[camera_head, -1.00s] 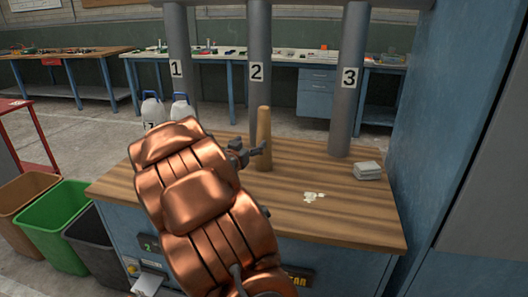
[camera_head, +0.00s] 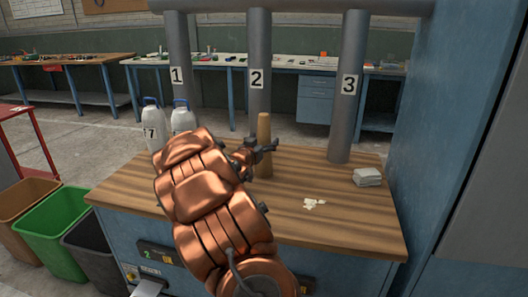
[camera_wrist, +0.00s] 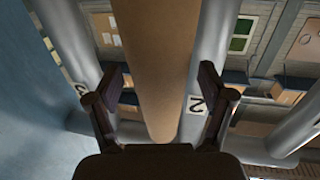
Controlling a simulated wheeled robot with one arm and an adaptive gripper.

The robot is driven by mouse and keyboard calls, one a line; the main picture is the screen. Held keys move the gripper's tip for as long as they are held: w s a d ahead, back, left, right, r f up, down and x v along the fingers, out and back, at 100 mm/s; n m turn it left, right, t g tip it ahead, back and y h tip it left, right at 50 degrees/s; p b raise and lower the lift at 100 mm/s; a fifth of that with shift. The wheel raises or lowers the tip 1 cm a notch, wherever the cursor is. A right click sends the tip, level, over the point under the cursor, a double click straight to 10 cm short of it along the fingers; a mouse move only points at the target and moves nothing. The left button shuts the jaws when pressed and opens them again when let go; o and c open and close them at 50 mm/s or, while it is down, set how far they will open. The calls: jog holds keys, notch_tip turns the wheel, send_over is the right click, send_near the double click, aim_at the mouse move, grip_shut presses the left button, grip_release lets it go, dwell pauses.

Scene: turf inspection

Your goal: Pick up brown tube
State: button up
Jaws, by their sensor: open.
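The brown tube (camera_head: 264,140) stands upright on the wooden counter (camera_head: 320,225), in front of the grey pipe marked 2. In the wrist view the tube (camera_wrist: 158,60) runs down the middle of the picture, between the two fingers. In the wrist view my gripper (camera_wrist: 160,105) is open with a gap on both sides of the tube. My copper-coloured arm hides part of the counter to the left.
White bottles (camera_head: 183,117) stand at the back left. A stack of pale pads (camera_head: 367,177) and white scraps (camera_head: 314,204) lie to the right. A blue wall (camera_head: 440,120) bounds the right side.

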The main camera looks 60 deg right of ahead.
jog(key=shift+d, duration=0.2)
jog(key=shift+c, duration=0.2)
jog(key=c, duration=1.2)
